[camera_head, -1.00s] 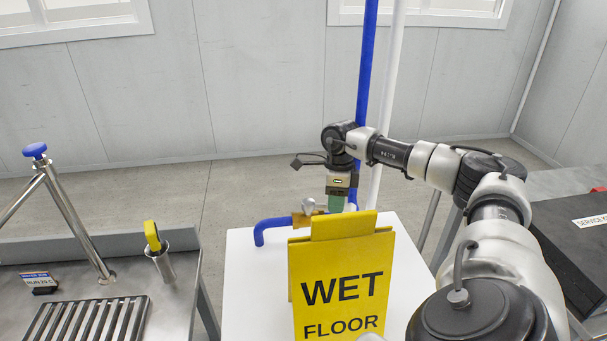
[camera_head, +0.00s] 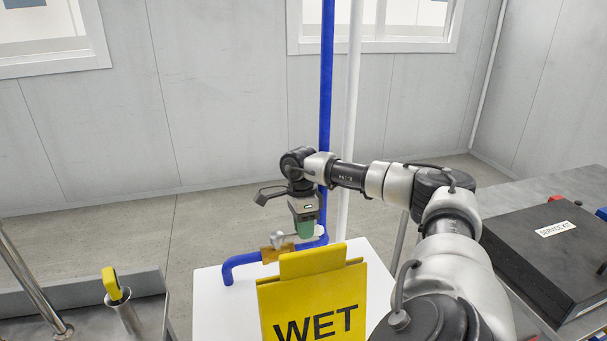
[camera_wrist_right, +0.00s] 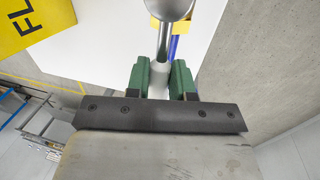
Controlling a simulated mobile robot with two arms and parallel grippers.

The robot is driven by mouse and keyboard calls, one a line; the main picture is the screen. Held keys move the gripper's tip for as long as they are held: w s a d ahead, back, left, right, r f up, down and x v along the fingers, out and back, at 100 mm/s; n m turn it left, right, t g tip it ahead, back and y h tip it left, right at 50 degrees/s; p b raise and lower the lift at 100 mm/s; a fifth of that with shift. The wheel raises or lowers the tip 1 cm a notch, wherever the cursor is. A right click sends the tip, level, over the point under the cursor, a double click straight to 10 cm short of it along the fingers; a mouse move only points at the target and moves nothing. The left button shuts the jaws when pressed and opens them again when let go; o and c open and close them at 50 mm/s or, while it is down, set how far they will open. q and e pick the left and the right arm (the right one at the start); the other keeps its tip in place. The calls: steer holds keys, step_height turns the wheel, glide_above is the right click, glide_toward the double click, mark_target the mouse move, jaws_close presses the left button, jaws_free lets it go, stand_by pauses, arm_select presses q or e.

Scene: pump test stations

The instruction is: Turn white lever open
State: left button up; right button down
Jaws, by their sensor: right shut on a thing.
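The white lever (camera_wrist_right: 158,80) shows in the right wrist view as a pale bar between my right gripper's (camera_wrist_right: 160,78) two green fingers. The fingers are shut on it. Just beyond them it joins a rounded metal hub (camera_wrist_right: 170,8). In the head view my right gripper (camera_head: 304,228) is low over the blue pipe, and the metal hub (camera_head: 277,238) is just left of its fingers. A pale end of the lever (camera_head: 319,231) sticks out on their right. The fingers hide the lever's middle. My left gripper is not in view.
The yellow wet floor sign (camera_head: 312,300) stands close in front of the valve on a white table (camera_head: 208,300). A blue pipe (camera_head: 326,100) and a white pipe (camera_head: 351,110) rise behind. A black case (camera_head: 550,260) lies on the right bench.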

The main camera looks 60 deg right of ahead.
steer(key=c, duration=1)
jaws_free()
steer(key=shift+o, duration=0.2)
steer(key=shift+r, duration=0.1)
step_height(320, 180, up, 10)
steer(key=w+d, duration=0.1)
steer(key=shift+w+d+r+b, duration=0.2)
steer(key=shift+w+r+b, duration=0.05)
steer(key=shift+w+b, duration=0.1)
